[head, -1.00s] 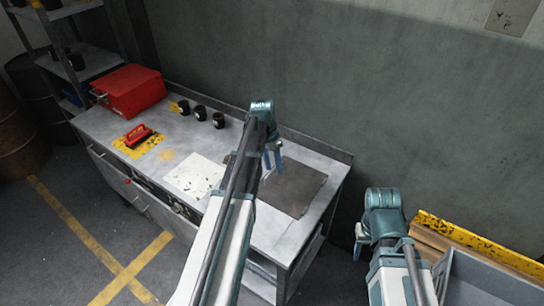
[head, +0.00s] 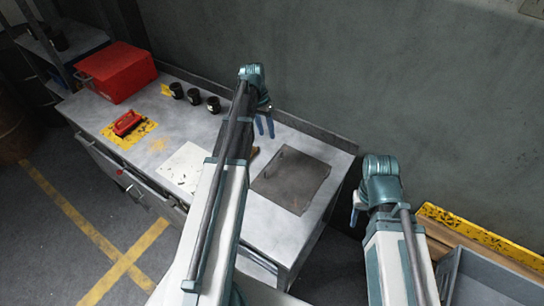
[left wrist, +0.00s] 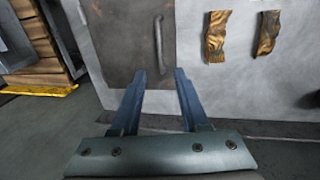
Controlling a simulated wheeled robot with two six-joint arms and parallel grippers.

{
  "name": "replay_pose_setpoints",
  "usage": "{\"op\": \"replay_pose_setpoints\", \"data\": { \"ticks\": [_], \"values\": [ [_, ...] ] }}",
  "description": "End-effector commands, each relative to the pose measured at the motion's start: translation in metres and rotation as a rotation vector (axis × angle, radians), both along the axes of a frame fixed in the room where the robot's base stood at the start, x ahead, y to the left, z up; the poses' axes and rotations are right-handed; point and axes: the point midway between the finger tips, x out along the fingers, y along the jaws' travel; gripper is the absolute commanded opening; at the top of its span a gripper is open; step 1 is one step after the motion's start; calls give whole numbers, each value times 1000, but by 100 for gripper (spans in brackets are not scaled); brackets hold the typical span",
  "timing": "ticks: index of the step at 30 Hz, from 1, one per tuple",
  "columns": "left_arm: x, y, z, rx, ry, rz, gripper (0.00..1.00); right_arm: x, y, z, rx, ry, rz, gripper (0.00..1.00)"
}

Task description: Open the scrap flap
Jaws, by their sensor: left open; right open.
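The scrap flap (head: 291,179) is a dark, flat plate lying shut in the right part of the grey bench top. In the left wrist view the flap (left wrist: 122,40) shows a curved bar handle (left wrist: 159,42). My left gripper (head: 265,126) is open and empty, with its blue fingers above the back of the bench, beyond the flap's back-left edge in the head view. In the left wrist view my left gripper (left wrist: 161,75) points toward the handle, apart from it. My right gripper (head: 354,212) hangs right of the bench; its fingers are partly hidden.
Two brass-coloured pieces (left wrist: 216,37) lie beside the flap. A white sheet (head: 184,166), a red-handled tool (head: 128,122) on a yellow mat, black cups (head: 194,97) and a red box (head: 117,72) are further left. A grey bin (head: 480,280) stands at right.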

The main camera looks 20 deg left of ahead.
Motion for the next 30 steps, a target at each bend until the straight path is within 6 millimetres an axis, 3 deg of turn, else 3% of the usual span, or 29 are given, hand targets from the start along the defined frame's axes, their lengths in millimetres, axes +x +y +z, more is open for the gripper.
{"op": "replay_pose_setpoints", "data": {
  "ticks": [30],
  "values": [
    [-3,-25,-128,0,0,0,45,0,0,-127,-1,0,2,50]
  ]
}}
